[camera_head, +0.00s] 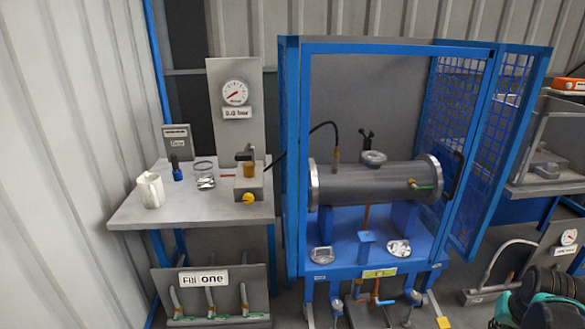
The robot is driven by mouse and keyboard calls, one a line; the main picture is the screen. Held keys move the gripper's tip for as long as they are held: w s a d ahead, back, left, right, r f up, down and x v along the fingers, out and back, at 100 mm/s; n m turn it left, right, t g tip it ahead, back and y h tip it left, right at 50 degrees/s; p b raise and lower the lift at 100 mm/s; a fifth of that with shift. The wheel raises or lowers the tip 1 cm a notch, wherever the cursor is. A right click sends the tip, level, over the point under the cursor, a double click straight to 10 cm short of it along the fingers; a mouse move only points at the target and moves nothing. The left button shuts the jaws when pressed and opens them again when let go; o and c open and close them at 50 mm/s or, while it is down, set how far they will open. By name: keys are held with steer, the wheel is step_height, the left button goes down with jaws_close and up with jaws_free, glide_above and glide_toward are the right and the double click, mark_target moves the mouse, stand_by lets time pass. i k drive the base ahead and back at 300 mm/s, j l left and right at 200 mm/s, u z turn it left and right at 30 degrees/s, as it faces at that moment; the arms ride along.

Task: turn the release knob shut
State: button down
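A small yellow round knob (249,198) sits low on the front of a pale block (253,182) on the grey bench at left; it is the likeliest release knob, though no label on it can be read. Whether it is turned open or shut cannot be told. An amber cylinder (249,170) stands on the block, and a black hose runs from it to the flanged shell (372,183) in the blue cage. The gauge (235,92) above has a red needle pointing lower left. No gripper fingers show; dark and teal parts at the lower right seem to be my arm.
On the bench (127,213) stand a white jug (150,190), a glass beaker (204,175) and a blue-based item (177,171). The blue cage frame (292,150) rises just right of the bench. Hooked pipes on a panel (210,294) stand below. The bench's front left is clear.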

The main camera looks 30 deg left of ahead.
mark_target(247, 199)
steer(key=u, duration=1.7)
